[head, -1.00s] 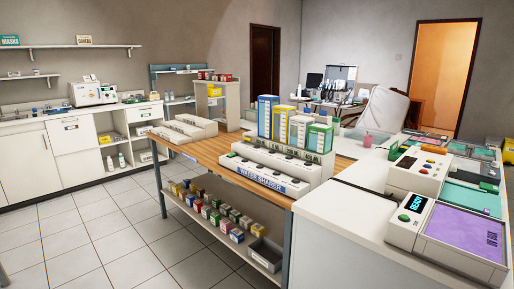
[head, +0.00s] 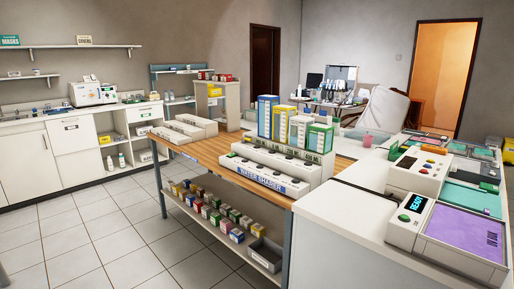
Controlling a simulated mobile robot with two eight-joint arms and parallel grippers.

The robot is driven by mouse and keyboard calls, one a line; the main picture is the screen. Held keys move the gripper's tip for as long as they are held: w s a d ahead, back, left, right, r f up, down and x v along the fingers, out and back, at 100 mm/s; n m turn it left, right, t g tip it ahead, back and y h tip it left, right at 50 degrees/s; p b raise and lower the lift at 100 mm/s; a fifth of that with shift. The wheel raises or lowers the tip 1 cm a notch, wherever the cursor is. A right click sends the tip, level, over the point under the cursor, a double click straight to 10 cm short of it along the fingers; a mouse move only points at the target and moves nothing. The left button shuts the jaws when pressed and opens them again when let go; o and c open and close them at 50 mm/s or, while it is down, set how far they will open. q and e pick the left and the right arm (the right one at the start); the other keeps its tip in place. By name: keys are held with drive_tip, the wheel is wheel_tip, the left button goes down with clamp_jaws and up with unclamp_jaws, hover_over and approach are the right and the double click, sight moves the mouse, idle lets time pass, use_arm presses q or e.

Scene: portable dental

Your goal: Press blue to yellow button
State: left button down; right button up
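Blue and yellow show on the tall boxes in the white rack labelled "WATER SHARER" or similar: a blue box (head: 268,117), a yellow box (head: 284,123) and a green box (head: 319,137). The rack (head: 265,172) has dark round spots along its steps, too small to tell if they are buttons. At the right, a white device (head: 418,171) carries small coloured buttons, including a red one and a yellow-orange one. In front of it, a device with a "READY" screen (head: 417,203) has a green button (head: 404,218) and a purple panel (head: 467,229). Neither gripper is in view.
The wooden-topped table (head: 215,150) holds another white stepped rack (head: 183,131), with small coloured boxes on its lower shelf. A white counter (head: 340,215) adjoins it on the right. White cabinets (head: 25,163) line the left wall. The tiled floor (head: 100,235) at the left is clear.

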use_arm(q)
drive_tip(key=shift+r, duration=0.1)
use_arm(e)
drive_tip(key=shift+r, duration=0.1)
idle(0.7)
use_arm(q)
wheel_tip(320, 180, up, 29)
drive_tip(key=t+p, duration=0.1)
drive_tip(key=p, duration=2.6)
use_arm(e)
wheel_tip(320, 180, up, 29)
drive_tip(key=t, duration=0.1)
